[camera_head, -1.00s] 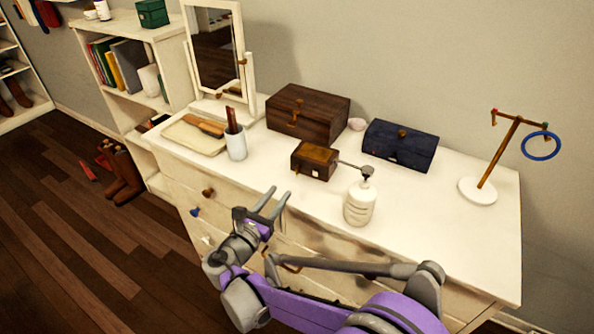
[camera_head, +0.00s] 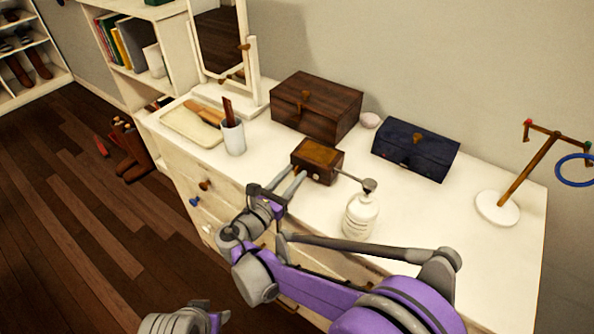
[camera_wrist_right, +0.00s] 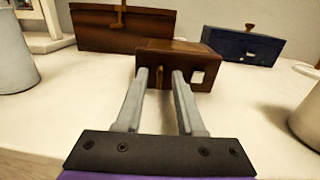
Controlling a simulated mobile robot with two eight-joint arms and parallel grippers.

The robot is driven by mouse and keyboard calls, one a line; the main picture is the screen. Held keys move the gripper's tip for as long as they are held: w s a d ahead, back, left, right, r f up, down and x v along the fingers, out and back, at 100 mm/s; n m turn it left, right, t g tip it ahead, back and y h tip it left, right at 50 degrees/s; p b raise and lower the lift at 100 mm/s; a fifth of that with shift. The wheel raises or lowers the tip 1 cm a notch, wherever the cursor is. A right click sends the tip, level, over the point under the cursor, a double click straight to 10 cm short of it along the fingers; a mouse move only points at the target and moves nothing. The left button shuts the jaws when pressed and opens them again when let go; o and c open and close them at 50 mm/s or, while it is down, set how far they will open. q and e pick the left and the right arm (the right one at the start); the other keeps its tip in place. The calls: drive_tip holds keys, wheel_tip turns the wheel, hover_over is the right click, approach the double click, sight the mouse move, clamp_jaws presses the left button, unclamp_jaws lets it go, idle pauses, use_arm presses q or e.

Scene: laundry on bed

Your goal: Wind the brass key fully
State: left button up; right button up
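The small brown box (camera_head: 318,160) stands on the white dresser top. In the right wrist view a small brass key (camera_wrist_right: 159,77) shows at the front of this box (camera_wrist_right: 185,52). My right gripper (camera_head: 296,178) is open in front of the box. In the wrist view its two fingertips (camera_wrist_right: 159,73) point at the box front, one on each side of the key, with visible gaps. Whether the tips touch the box cannot be told. A grey and purple part of my left arm shows at the bottom edge of the head view; its fingers are out of view.
A white pump bottle (camera_head: 360,216) stands close right of the small box, its spout toward it. Behind are a larger brown box (camera_head: 318,108) and a dark blue box (camera_head: 415,150). A cup (camera_head: 233,138) stands left; a ring stand (camera_head: 498,208) stands right.

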drive_tip(key=shift+s+a, duration=0.1)
drive_tip(key=shift+c, duration=0.6)
clamp_jaws()
drive_tip(key=shift+m, duration=0.3)
